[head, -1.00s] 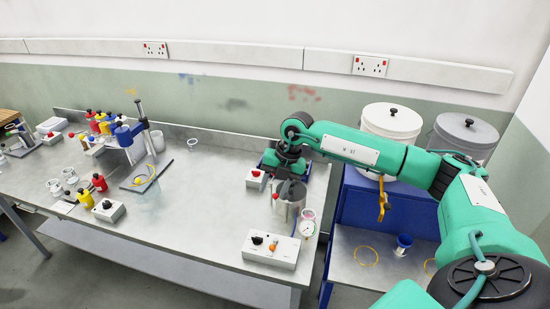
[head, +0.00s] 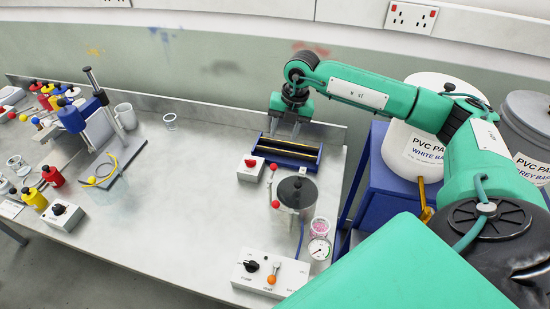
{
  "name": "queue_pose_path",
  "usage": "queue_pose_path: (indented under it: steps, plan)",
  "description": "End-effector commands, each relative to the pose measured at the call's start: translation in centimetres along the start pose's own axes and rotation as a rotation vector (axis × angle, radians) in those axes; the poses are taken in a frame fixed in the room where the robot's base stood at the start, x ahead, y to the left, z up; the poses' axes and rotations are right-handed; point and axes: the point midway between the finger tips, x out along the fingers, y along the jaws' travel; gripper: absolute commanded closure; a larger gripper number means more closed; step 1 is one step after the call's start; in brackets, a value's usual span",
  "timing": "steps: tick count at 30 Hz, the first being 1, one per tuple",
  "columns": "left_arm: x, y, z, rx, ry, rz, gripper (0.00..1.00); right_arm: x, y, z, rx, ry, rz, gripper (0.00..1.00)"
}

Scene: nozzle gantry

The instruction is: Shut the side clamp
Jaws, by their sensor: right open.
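A grey metal pot (head: 308,208) with a dark lid (head: 297,189) stands on the bench, right of centre. Levers with red ball ends sit at its left side: an upper red ball (head: 273,166) and a lower red ball (head: 275,204). They look like clamp handles; which one is the side clamp, and how far it is closed, I cannot tell. My right gripper (head: 284,134) points down with its fingers apart and empty, behind the pot and over a blue-framed unit (head: 309,164). It is apart from the pot. My left gripper is not in view.
A white box with a red button (head: 251,169) sits close behind-left of the pot. A control box (head: 268,276), a gauge (head: 319,248) and a cup of pink material (head: 320,226) are in front and right. A blue stand (head: 72,117) is at left.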

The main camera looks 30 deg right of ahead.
Motion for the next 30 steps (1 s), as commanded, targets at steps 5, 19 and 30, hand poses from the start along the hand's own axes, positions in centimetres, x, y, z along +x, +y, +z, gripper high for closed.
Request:
queue_pose_path:
  steps: [5, 19, 30]
  plan:
    - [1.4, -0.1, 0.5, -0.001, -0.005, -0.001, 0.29, 2.6, -0.1, -0.1, 0.000, 0.002, 0.000, 0.57]
    - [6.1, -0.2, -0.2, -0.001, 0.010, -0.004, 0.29, 11.9, -0.1, 0.0, 0.000, 0.001, -0.001, 0.57]
    - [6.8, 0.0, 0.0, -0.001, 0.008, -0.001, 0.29, 13.6, 0.0, 0.0, 0.001, 0.001, 0.000, 0.57]
